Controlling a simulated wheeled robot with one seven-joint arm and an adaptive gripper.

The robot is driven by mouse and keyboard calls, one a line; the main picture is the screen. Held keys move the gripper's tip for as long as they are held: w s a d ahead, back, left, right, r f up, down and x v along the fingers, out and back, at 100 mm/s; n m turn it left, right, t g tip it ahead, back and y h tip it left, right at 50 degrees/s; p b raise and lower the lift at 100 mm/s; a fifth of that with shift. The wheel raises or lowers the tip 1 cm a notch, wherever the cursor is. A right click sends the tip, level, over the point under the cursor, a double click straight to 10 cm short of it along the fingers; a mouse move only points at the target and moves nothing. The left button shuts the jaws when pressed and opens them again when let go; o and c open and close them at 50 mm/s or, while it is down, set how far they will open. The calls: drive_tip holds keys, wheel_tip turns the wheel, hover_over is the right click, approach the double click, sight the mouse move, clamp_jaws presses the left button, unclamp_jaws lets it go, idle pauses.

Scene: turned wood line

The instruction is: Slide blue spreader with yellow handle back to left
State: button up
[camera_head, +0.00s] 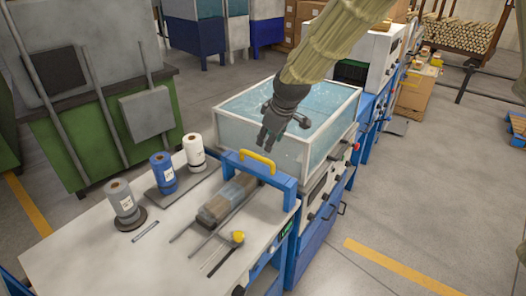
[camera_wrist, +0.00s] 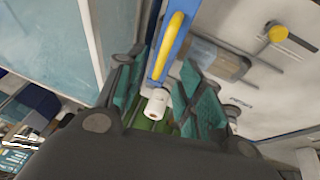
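The blue spreader (camera_head: 262,176) stands as a frame across the right end of the white table, with a yellow handle (camera_head: 257,161) arched on its top bar. It also shows in the wrist view as a blue bar (camera_wrist: 160,62) with the yellow handle (camera_wrist: 168,45) along it. My gripper (camera_head: 268,139) hangs above and slightly right of the handle, near the water tank. In the wrist view my gripper (camera_wrist: 160,85) has its fingers spread apart, with the blue bar and handle seen beyond and between them. Nothing is held.
A wood piece (camera_head: 226,199) lies on rails left of the spreader. A yellow-headed tool (camera_head: 238,237) lies in front. Several rolls, including a blue one (camera_head: 162,172), stand at the table's back left. The water tank (camera_head: 340,125) rises just behind the spreader.

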drive_tip(key=p, duration=0.1)
hover_over(257, 156)
drive_tip(key=s+d, duration=0.1)
drive_tip(key=s, duration=0.1)
wheel_tip(257, 156, down, 4)
drive_tip(key=shift+s+d+f+p, duration=0.15)
drive_tip(key=shift+f+p, duration=0.15)
drive_tip(key=shift+f, duration=0.15)
drive_tip(key=shift+p+x, duration=0.55)
drive_tip(key=shift+x, duration=1.65)
